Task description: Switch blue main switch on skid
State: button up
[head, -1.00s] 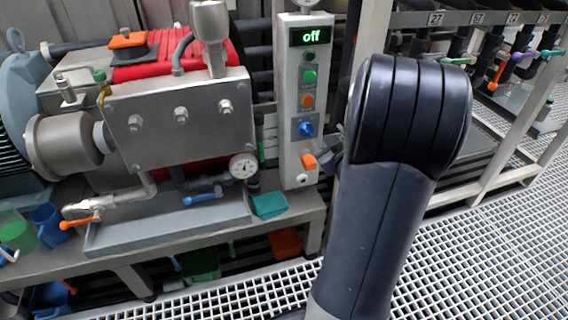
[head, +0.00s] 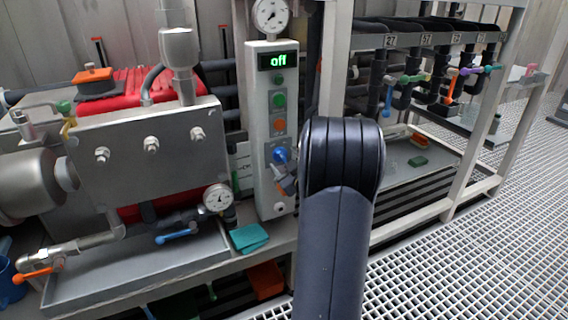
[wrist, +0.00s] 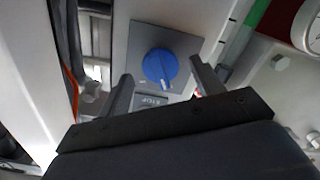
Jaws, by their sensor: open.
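The blue main switch (head: 280,155) is a round knob on a grey plate on the narrow control panel (head: 262,195). The panel's display (head: 278,60) reads "off" in green. In the wrist view the blue knob (wrist: 160,66) sits on its grey plate with a small dark label below it. My gripper (wrist: 158,80) is open, with one finger to each side of the knob in that view. The fingers look short of the knob; whether they touch it I cannot tell.
A pressure gauge (head: 270,14) tops the panel. The steel pump block (head: 150,150) stands left, with a blue-handled valve (head: 177,236). A teal cloth (head: 249,237) lies near the panel's foot.

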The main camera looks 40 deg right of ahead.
jog(key=shift+w+d, duration=0.15)
jog(key=shift+w, duration=0.45)
jog(key=c, duration=1)
jog(key=shift+o, duration=0.2)
jog(key=shift+m, duration=0.3)
jog(key=m+p, duration=0.3)
jog(key=m, duration=0.1)
jog(key=shift+r+m+p, duration=0.1)
jog(key=shift+m+p, duration=0.2)
jog(key=shift+p, duration=0.1)
jog(key=m+p, duration=0.3)
jog(key=m, duration=0.3)
jog(key=shift+m, duration=0.3)
